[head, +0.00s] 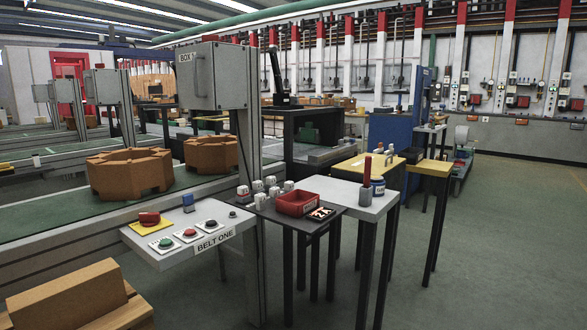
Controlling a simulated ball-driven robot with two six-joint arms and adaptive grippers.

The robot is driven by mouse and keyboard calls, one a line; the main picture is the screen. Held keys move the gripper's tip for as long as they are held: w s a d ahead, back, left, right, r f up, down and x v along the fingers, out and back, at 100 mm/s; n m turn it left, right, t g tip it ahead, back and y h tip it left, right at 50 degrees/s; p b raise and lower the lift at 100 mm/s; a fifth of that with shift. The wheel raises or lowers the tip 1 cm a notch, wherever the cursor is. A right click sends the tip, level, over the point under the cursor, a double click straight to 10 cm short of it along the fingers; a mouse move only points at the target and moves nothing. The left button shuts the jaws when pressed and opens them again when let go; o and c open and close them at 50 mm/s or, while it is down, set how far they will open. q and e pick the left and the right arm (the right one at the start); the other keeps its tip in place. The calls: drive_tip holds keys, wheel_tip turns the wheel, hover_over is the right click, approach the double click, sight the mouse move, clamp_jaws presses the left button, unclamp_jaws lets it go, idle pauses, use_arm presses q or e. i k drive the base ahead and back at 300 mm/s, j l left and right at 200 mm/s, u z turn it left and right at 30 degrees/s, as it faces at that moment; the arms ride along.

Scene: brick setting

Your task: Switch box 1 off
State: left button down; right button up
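A grey metal box (220,76) is mounted on a grey post at upper centre-left. A label (186,57) on its left face reads "BOX", with the last character hard to make out. A handle (200,76) shows on that same face. No on/off switch can be made out on the box from here. Neither of my grippers is in view.
Below the box is a "BELT ONE" panel (217,250) with a red knob (149,218) on yellow and several buttons. Small tables stand to its right, one with a red tray (296,203). Floor (490,270) is clear at right.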

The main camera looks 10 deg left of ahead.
sight(204, 38)
drive_tip(key=i+l+u, duration=0.1)
drive_tip(key=i, duration=0.45)
drive_tip(key=i+l+u, duration=0.1)
drive_tip(key=i, duration=0.45)
drive_tip(key=i+l+u, duration=0.1)
drive_tip(key=i, duration=0.5)
drive_tip(key=i+l+u, duration=0.15)
drive_tip(key=i, duration=0.35)
drive_tip(key=l, duration=0.1)
